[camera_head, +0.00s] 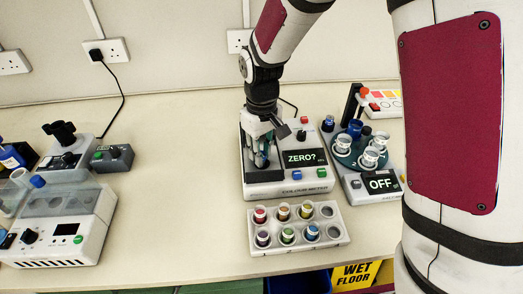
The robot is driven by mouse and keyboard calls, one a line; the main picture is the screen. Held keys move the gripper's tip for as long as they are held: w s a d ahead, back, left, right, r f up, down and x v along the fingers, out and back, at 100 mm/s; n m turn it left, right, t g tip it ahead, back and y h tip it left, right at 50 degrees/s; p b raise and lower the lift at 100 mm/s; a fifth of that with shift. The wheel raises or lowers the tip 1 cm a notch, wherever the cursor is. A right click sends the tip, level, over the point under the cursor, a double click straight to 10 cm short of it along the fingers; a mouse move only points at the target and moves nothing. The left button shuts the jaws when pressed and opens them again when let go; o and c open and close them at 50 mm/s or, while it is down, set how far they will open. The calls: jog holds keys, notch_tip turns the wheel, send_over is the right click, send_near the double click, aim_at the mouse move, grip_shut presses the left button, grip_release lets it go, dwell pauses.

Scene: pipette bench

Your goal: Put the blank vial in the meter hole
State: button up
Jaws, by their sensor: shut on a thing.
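The colour meter (290,189), a white box with a dark screen reading "ZERO?", stands on the bench in the middle. My gripper (262,160) points down over the left part of the meter's top. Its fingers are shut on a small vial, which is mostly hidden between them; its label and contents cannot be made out. The meter hole is hidden behind the fingers, so I cannot tell whether the vial is in it or above it.
A device reading "OFF" (378,192) with a round carousel stands close right. Other instruments (60,235) are at left. Bench between is clear.

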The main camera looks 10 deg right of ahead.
jog(key=shift+f, duration=0.1)
jog(key=o, duration=0.9)
jog(key=shift+f, duration=0.1)
jog(key=shift+o, duration=0.2)
notch_tip(320, 180, up, 12)
jog(key=s+d+r+m+t, duration=0.2)
jog(key=s+d+r+m, duration=0.1)
jog(key=s+d+r, duration=0.55)
jog(key=s+d+m+t, duration=0.3)
jog(key=s+d, duration=0.2)
jog(key=s, duration=0.7)
jog(key=shift+s+d+b, duration=0.15)
jog(key=shift+d+b, duration=0.05)
jog(key=shift+b, duration=0.2)
jog(key=shift+r, duration=0.1)
